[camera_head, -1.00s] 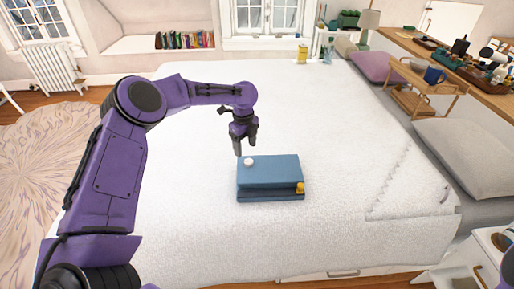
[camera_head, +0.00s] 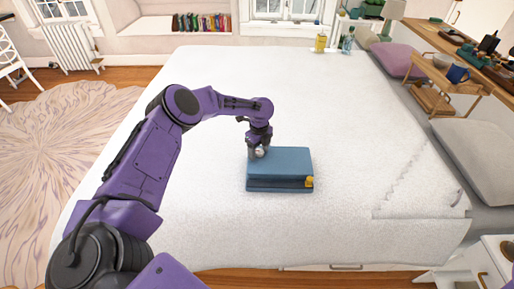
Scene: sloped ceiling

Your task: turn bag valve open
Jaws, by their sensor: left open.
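The blue bag (camera_head: 285,164) lies flat on the white bed, near the middle of the head view. It has a small round white valve (camera_head: 260,152) at its far left corner and a small yellow part (camera_head: 309,182) at its near right corner. My left gripper (camera_head: 258,154) points down over the valve with its fingers open around or right beside it. I cannot tell whether the fingers touch it. The gripper partly hides the valve. My right gripper is not in view.
The white bed (camera_head: 345,135) is clear around the bag. Grey pillows (camera_head: 470,150) lie along its right side. A wooden rack (camera_head: 440,82) with a mug stands at the upper right. A yellow bottle (camera_head: 320,42) stands beyond the bed's far edge.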

